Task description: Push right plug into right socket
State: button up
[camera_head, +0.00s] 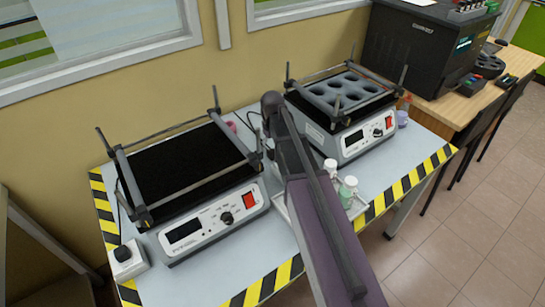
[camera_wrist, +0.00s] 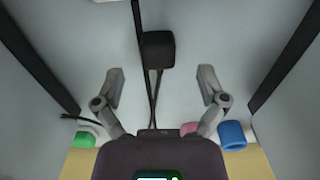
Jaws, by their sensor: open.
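In the wrist view, a black block-shaped plug (camera_wrist: 158,50) lies on the grey table with a dark cable. It appears between and slightly beyond the fingertips of my gripper (camera_wrist: 160,77). The two fingers are spread wide, one on each side, and do not touch the plug. I cannot make out the right socket in the wrist view. In the head view, my arm crosses the middle of the table and hides the gripper and this plug. A white socket box (camera_head: 131,266) with a black plug (camera_head: 122,253) on it stands at the table's left front corner.
The left shaker (camera_head: 212,222) and right shaker (camera_head: 357,137) flank my arm. White-capped bottles (camera_head: 330,168) stand beside my arm. Blue (camera_wrist: 232,135), pink (camera_wrist: 190,128) and green (camera_wrist: 84,139) items show low in the wrist view. Bare table surrounds the plug.

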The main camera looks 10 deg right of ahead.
aim_at(273, 151)
jog(key=shift+f+b, duration=1.7)
jog(key=shift+f, duration=0.3)
jog(key=c, duration=1.2)
